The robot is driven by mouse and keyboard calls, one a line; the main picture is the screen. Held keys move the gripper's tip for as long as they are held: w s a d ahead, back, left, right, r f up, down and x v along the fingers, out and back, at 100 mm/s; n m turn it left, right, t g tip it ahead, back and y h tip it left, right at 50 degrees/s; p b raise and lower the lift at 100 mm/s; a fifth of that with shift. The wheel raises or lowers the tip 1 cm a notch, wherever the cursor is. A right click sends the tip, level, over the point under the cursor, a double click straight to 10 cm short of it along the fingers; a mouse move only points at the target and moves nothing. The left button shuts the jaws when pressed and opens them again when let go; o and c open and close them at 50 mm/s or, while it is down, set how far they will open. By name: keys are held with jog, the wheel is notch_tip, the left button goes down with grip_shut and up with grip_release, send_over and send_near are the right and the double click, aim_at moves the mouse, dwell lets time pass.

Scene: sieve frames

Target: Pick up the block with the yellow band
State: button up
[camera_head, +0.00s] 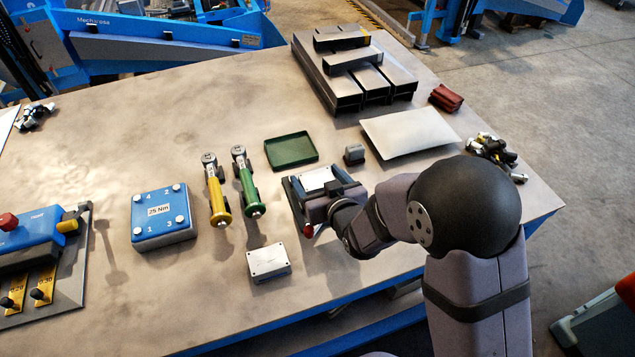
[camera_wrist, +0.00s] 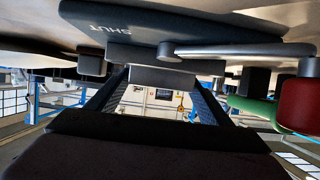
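My gripper (camera_wrist: 160,82) is low at the blue-edged fixture (camera_head: 291,190) with a white top plate. Its two fingers are apart in the wrist view, and a grey block-like part (camera_wrist: 162,76) fills the space between the tips. Whether they press on it I cannot tell. The fixture's dark plate, marked SHUT (camera_wrist: 122,27), and a lever with a red knob (camera_wrist: 299,106) are close ahead.
A white box (camera_head: 268,261) is in front. A green tray (camera_head: 291,150), a pale sheet (camera_head: 410,133) and metal channels (camera_head: 345,92) lie behind.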

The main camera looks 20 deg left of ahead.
aim_at(317, 178)
jog(key=c, duration=1)
jog(key=shift+r, duration=0.1)
jog(key=shift+c, duration=0.6)
jog(key=shift+r, duration=0.15)
jog(key=shift+r+b, duration=0.8)
jog(key=shift+r, duration=4.1)
